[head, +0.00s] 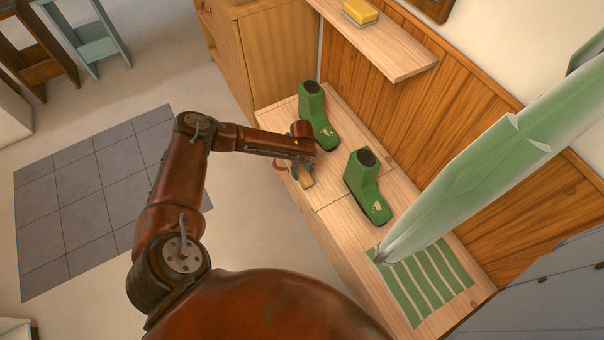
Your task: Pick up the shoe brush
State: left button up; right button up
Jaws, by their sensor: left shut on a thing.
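The shoe brush (306,180), a small tan block, is at the front edge of the wooden bench top, between and in front of two green boots. My left gripper (302,172) is shut on it, and its fingers hide part of the brush. I cannot tell whether the brush still touches the bench. My right gripper is not in view.
One green boot (316,118) stands just behind my left gripper, another green boot (366,186) to its right. A green striped mat (428,283) lies on the bench (345,228). A wall shelf (385,45) above holds a yellow sponge-like block (360,12). A large pale green translucent shape (480,170) crosses the right side.

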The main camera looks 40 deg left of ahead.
aim_at(302, 172)
pick_arm(q)
jog(key=shift+r, duration=0.65)
notch_tip(302, 172, up, 3)
jog(key=shift+s+d+f+p, duration=0.15)
jog(key=shift+f+p, duration=0.05)
jog(key=shift+p, duration=0.65)
jog(key=s+d+r+p, duration=0.1)
jog(key=s+r+p, duration=0.1)
jog(key=r, duration=0.1)
jog(key=s+d+r+p, duration=0.1)
jog(key=r, duration=0.1)
jog(key=shift+s+d+r, duration=0.1)
jog(key=shift+s+d, duration=0.1)
jog(key=shift+d, duration=0.1)
jog(key=s+d+r+p, duration=0.3)
jog(key=s+d+r, duration=0.1)
jog(key=s, duration=0.3)
jog(key=shift+s+d, duration=0.25)
jog(key=shift+d, duration=0.6)
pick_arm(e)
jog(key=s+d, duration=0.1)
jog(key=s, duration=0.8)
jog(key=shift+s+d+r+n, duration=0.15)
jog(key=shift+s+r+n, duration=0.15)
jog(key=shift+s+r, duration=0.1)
